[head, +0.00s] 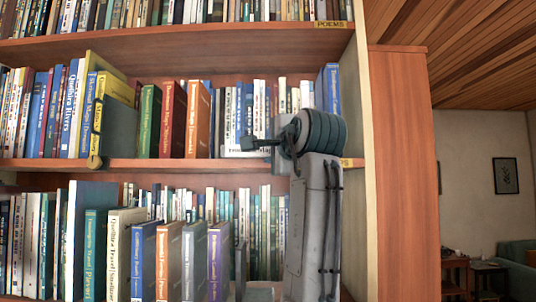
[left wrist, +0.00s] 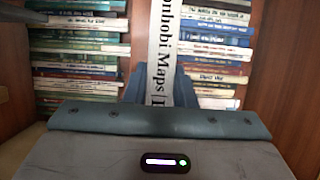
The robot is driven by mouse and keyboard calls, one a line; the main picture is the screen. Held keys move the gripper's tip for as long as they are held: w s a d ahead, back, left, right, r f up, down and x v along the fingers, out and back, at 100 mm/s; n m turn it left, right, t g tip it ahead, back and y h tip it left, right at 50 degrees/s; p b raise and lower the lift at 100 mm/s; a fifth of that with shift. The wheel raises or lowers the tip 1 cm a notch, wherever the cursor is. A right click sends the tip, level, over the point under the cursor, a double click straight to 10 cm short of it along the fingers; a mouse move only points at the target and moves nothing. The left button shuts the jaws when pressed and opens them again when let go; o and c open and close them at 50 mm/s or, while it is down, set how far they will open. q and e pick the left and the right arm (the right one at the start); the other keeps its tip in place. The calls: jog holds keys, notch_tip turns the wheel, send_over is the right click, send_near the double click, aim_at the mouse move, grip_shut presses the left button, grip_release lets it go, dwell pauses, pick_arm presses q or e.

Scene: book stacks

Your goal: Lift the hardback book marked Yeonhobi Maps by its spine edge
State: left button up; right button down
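The Yeonhobi Maps book has a white spine with dark lettering. In the left wrist view its spine (left wrist: 160,50) runs upright down to the gripper, showing "onhobi Maps", its top cut off. In the head view a white spine (head: 236,153), probably the same book, lies level at the middle shelf's front edge. My left gripper (head: 252,143) is at its right part, and part of the spine is hidden by it. In the left wrist view the blue fingers (left wrist: 160,88) stand on either side of the spine, very close to it. Whether they press on it is unclear. My right gripper is not seen.
Standing books fill the shelves behind and below; an orange book (head: 197,120) and a red book (head: 173,120) stand left of the gripper. The wooden side panel (head: 402,170) is to the right. The middle shelf board (head: 150,164) runs below the gripper.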

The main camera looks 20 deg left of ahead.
pick_arm(q)
grip_shut()
jog(key=shift+a, duration=0.1)
jog(key=shift+r, duration=0.15)
